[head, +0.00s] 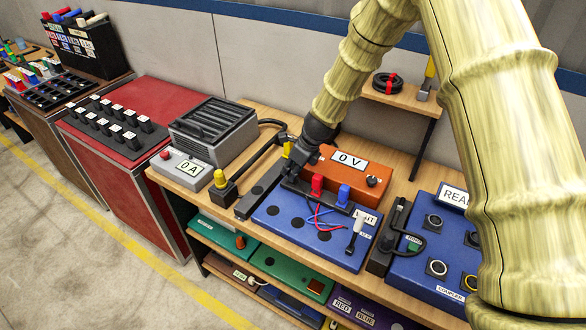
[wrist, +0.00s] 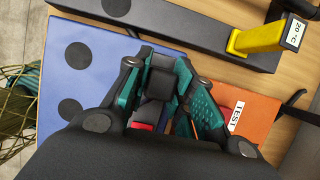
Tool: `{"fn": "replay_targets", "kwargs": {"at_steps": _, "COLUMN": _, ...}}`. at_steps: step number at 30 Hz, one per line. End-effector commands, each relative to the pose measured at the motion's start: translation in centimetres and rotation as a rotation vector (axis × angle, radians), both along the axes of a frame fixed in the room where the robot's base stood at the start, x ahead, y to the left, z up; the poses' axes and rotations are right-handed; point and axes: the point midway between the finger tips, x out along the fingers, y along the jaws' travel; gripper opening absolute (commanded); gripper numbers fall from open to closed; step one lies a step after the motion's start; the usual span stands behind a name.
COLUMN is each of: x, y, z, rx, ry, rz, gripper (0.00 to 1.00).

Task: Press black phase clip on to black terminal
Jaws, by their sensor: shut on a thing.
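My gripper (head: 299,168) is over the back left of the blue board (head: 290,233), at the dark strip along its back edge. In the wrist view its teal-padded fingers (wrist: 165,92) are closed around a black block, apparently the black phase clip (wrist: 157,98). A red clip (head: 317,185) and a blue clip (head: 343,194) stand to the right on the same strip. Red and blue wires run from there across the board. The black terminal is hidden under my gripper, so I cannot tell whether the black clip touches it.
An orange box (head: 352,178) marked 0 V stands right behind the strip. A grey 0 A unit (head: 189,168) and a yellow-topped plug (head: 222,185) are to the left. A black bar with a yellow block (wrist: 258,38) crosses the wrist view. Another blue panel (head: 430,250) stands right.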

Motion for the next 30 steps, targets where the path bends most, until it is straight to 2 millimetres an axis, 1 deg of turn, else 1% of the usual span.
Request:
{"fn": "replay_targets", "kwargs": {"at_steps": 2, "x": -0.1, "y": -0.1, "z": -0.4, "rx": 0.000, "ry": 0.003, "rz": 0.000, "gripper": 0.00}}
{"fn": "replay_targets", "kwargs": {"at_steps": 3, "x": -0.1, "y": 0.0, "z": -0.4, "rx": 0.000, "ry": 0.003, "rz": 0.000, "gripper": 0.30}}
{"fn": "replay_targets", "kwargs": {"at_steps": 5, "x": -0.1, "y": 0.0, "z": -0.4, "rx": -0.001, "ry": 0.003, "rz": 0.001, "gripper": 0.41}}
{"fn": "replay_targets", "kwargs": {"at_steps": 6, "x": -0.1, "y": 0.0, "z": -0.4, "rx": -0.001, "ry": 0.003, "rz": 0.001, "gripper": 0.48}}
{"fn": "replay_targets", "kwargs": {"at_steps": 7, "x": -0.1, "y": 0.0, "z": -0.3, "rx": -0.001, "ry": 0.003, "rz": 0.001, "gripper": 0.49}}
{"fn": "replay_targets", "kwargs": {"at_steps": 16, "x": -0.1, "y": 0.0, "z": -0.2, "rx": -0.001, "ry": 0.002, "rz": 0.000, "gripper": 0.49}}
{"fn": "replay_targets", "kwargs": {"at_steps": 20, "x": -0.2, "y": -0.2, "z": 0.3, "rx": -0.001, "ry": 0.002, "rz": 0.000, "gripper": 0.49}}
{"fn": "replay_targets", "kwargs": {"at_steps": 23, "x": -0.4, "y": -0.5, "z": 1.4, "rx": 0.000, "ry": 0.001, "rz": 0.001, "gripper": 0.49}}
{"fn": "replay_targets", "kwargs": {"at_steps": 30, "x": -1.3, "y": -1.7, "z": 4.8, "rx": -0.002, "ry": 0.000, "rz": 0.001, "gripper": 0.49}}
